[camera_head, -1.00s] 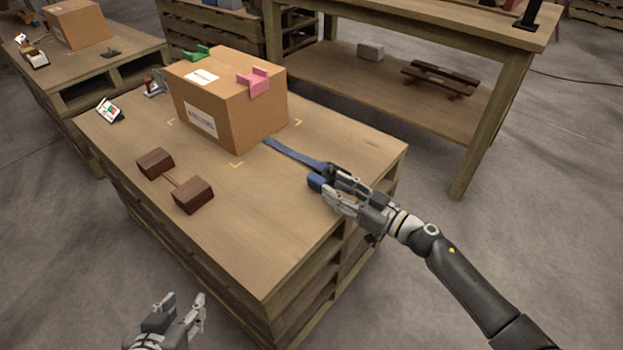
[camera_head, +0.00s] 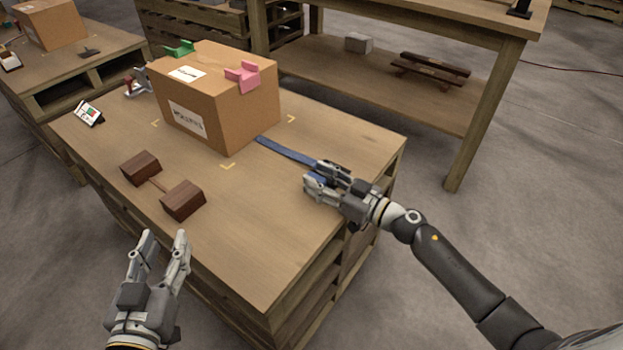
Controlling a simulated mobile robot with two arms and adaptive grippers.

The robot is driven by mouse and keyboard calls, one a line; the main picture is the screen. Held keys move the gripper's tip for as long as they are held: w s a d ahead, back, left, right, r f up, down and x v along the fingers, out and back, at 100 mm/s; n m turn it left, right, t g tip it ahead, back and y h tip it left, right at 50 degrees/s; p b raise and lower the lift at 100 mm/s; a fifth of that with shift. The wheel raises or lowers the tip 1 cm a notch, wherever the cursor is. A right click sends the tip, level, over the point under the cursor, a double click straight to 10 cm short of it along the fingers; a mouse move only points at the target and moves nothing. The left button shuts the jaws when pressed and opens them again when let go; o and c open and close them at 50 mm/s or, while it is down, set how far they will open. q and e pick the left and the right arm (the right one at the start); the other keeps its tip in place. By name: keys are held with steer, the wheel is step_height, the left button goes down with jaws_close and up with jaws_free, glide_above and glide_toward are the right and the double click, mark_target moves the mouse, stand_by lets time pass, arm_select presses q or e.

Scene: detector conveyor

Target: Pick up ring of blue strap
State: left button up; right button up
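The blue strap (camera_head: 284,151) lies flat on the wooden table and runs from beside the cardboard box toward my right gripper. Its ring end is mostly hidden by that gripper; a bit of blue shows between the fingers. My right gripper (camera_head: 318,180) is low over the table's right part, with its fingers around the strap's end. I cannot tell whether the fingers are closed on it. My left gripper (camera_head: 163,246) is open and empty in front of the table's near left edge, pointing up toward the tabletop.
A brown dumbbell-shaped wooden piece (camera_head: 182,200) lies at the left. The table's front middle is clear.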

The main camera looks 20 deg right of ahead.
jaws_close()
stand_by(0.3)
steer(key=shift+r, duration=0.1)
